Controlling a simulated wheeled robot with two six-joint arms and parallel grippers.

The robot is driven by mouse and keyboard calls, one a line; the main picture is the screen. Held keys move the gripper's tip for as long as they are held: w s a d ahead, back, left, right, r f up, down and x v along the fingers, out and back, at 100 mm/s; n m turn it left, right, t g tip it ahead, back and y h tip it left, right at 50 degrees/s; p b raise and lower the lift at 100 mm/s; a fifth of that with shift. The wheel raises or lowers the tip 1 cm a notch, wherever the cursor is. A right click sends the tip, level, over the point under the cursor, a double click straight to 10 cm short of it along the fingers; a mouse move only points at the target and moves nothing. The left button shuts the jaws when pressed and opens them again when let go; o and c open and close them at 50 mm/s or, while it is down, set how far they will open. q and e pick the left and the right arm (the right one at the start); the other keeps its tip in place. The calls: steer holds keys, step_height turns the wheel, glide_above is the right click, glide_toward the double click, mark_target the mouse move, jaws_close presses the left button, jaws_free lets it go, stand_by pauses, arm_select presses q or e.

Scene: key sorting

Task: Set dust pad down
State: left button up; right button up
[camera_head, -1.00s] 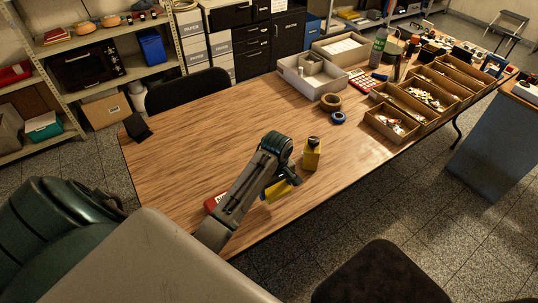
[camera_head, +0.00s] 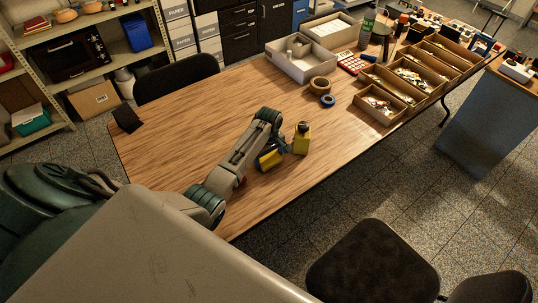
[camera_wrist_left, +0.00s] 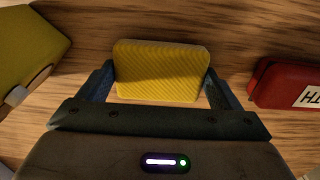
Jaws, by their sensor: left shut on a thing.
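The yellow dust pad (camera_head: 268,161) is in my left gripper (camera_head: 269,156), low over the wooden table. In the left wrist view the ribbed yellow pad (camera_wrist_left: 160,74) sits between the two dark blue fingers of my left gripper (camera_wrist_left: 160,84), which is shut on it. I cannot tell whether the pad touches the tabletop. A yellow bottle with a dark cap (camera_head: 301,141) stands just right of the pad; part of it shows at the left of the left wrist view (camera_wrist_left: 32,48). My right gripper is not in view.
A red box with a white label (camera_wrist_left: 287,84) lies right of the gripper in the left wrist view. Tape rolls (camera_head: 319,85), a grey tray (camera_head: 298,68) and wooden compartment boxes (camera_head: 379,117) stand further back. The left-middle of the table (camera_head: 190,130) is clear.

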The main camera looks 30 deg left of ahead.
mark_target(269, 158)
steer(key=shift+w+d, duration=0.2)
arm_select(q)
steer(key=shift+f, duration=0.1)
steer(key=o, duration=0.7)
step_height(269, 158, up, 12)
steer(key=shift+r+b, duration=0.15)
steer(key=shift+b, duration=0.75)
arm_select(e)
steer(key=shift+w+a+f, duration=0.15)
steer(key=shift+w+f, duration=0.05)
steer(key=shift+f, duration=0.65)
